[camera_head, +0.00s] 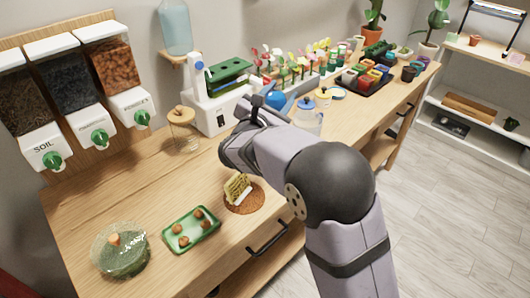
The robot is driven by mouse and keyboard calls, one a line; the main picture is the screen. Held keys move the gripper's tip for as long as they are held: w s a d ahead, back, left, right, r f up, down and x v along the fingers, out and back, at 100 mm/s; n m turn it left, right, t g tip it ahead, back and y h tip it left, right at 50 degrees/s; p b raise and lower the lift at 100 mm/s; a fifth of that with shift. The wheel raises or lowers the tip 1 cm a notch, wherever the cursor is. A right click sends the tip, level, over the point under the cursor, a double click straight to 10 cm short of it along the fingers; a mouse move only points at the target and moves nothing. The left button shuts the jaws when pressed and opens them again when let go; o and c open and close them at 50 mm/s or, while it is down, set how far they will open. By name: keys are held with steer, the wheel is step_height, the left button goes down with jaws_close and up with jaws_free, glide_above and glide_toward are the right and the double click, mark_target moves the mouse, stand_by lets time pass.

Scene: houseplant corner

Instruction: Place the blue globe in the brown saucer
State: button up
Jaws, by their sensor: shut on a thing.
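The blue globe (275,99) is a small, round, shiny blue thing. It shows just past my wrist, at the far tip of my gripper (261,103). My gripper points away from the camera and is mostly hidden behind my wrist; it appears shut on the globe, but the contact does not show. The brown saucer (246,208) lies on the wooden bench in front of and below my wrist. A yellow-green block with a white edge (238,187) stands in the saucer. My gripper is apart from the saucer, behind and above it.
A green tray (190,230) with several brown balls and a glass bowl (121,250) stand left of the saucer.

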steer(key=shift+w+a+f+y, duration=0.1)
steer(key=shift+a+f+y, duration=0.05)
steer(key=shift+a+y, duration=0.15)
steer(key=shift+f, duration=0.25)
step_height(320, 180, down, 10)
steer(key=p, duration=0.1)
steer(key=shift+r, duration=0.25)
steer(key=shift+f, duration=0.15)
steer(key=o, duration=0.7)
steer(key=shift+f, duration=0.1)
steer(key=o, duration=0.4)
